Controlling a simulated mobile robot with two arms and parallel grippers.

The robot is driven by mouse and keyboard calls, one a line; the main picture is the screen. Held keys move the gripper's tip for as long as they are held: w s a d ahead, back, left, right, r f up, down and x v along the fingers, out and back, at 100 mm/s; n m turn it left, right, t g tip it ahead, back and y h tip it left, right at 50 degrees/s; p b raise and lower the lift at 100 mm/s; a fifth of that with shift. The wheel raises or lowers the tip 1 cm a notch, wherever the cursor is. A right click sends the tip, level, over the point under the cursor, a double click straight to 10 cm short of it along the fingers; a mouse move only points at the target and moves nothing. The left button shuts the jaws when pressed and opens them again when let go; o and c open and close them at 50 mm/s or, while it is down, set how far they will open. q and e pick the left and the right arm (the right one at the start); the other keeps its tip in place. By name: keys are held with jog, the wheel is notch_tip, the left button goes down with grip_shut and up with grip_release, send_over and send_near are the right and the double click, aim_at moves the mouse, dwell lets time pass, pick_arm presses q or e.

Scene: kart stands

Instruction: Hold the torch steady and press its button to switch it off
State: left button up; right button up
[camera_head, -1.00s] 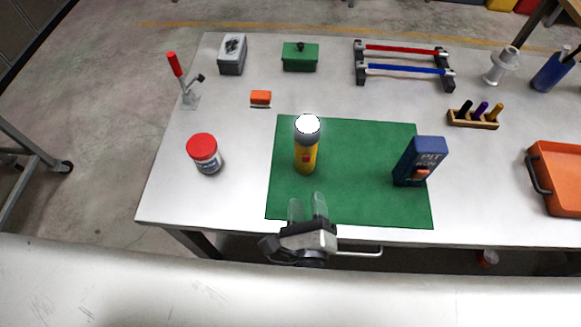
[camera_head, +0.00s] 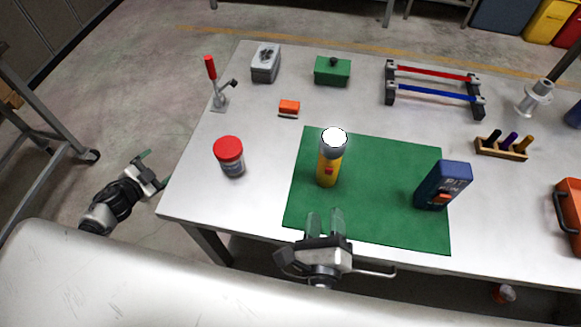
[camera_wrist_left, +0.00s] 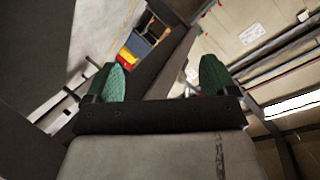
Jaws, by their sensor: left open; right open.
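The yellow torch (camera_head: 328,172) stands upright on the green mat (camera_head: 385,215). Its top lens glows white, and a red button shows on its front side. My right gripper (camera_head: 325,223) is open and empty at the mat's front edge, in front of the torch and apart from it. My left gripper (camera_head: 143,164) is off the table's left side, far from the torch. It is open and empty; its green fingers also show apart in the left wrist view (camera_wrist_left: 160,80), with nothing between them. The torch is not in the left wrist view.
A dark blue box (camera_head: 443,187) with an orange switch stands on the mat's right side. A red-lidded jar (camera_head: 229,156) stands left of the mat. An orange block (camera_head: 289,107), a green box (camera_head: 332,71) and a rack (camera_head: 435,88) are further back. An orange tray (camera_head: 570,215) is at right.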

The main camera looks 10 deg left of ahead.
aim_at(323, 150)
pick_arm(q)
jog(key=w+d+r+m+t+h, duration=0.1)
jog(key=w+d+r+m+h, duration=0.15)
jog(key=r, duration=0.75)
jog(key=w+d+r+m+h, duration=0.2)
jog(key=w+d+r+m, duration=0.15)
jog(key=r, duration=0.55)
jog(key=s+d+n+h, duration=0.1)
jog(key=d, duration=0.5)
jog(key=s+d+n+h, duration=0.1)
jog(key=d, duration=0.5)
jog(key=s+d+n+h, duration=0.1)
jog(key=s+d, duration=0.1)
jog(key=d, duration=0.5)
jog(key=shift+r+n+h, duration=0.25)
jog(key=shift+r+n, duration=0.05)
jog(key=shift+r, duration=0.05)
jog(key=s+d+n+g+h, duration=0.15)
jog(key=s+d+n, duration=0.45)
jog(key=d, duration=0.9)
jog(key=shift+m+t, duration=0.25)
jog(key=shift+m, duration=0.25)
jog(key=x, duration=0.9)
jog(key=shift+s+d, duration=0.15)
jog(key=shift+d, duration=0.25)
jog(key=shift+r, duration=0.1)
jog(key=shift+c, duration=0.4)
